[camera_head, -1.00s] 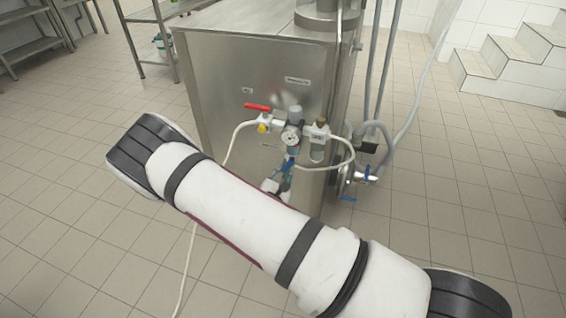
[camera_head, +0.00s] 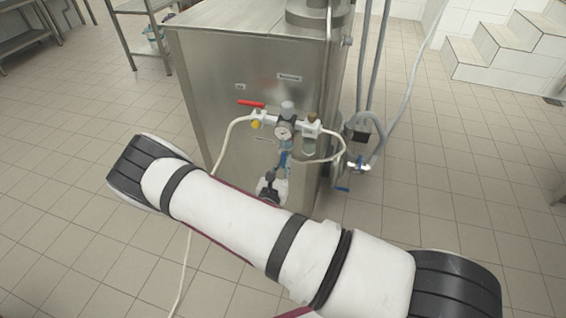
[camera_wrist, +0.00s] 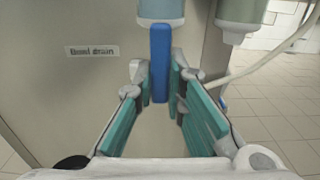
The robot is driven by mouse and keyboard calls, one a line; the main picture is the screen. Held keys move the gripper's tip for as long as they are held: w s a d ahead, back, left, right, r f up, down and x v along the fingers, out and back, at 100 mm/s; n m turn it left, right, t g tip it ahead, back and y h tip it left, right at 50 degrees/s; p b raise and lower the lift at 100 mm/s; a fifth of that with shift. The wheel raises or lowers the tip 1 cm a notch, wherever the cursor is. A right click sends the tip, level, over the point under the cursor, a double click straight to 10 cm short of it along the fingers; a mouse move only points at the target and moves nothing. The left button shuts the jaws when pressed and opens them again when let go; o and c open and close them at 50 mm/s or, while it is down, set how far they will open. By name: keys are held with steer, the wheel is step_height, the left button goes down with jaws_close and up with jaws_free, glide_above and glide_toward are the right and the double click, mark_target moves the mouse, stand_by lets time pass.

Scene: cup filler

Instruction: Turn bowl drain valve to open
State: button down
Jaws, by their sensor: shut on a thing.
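The blue valve handle (camera_wrist: 159,62) hangs upright between the fingertips of my gripper (camera_wrist: 160,85) in the wrist view. The fingers with their teal pads are closed on it near its lower part. A "Bowl drain" label (camera_wrist: 92,51) is on the steel panel to its left. In the head view, the blue handle (camera_head: 283,160) shows below the pressure gauge (camera_head: 284,132), on the front of the steel machine (camera_head: 240,80). My gripper (camera_head: 272,182) is just below it, partly hidden by my white arm.
A red lever (camera_head: 251,103) and a white hose (camera_head: 229,140) are at the left of the fittings. Grey pipes and another blue handle (camera_head: 342,189) are at the machine's right. Steps (camera_head: 500,55) stand at the far right.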

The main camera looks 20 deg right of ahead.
steer(key=shift+f, duration=0.1)
steer(key=c, duration=1.6)
jaws_free()
steer(key=v, duration=1.2)
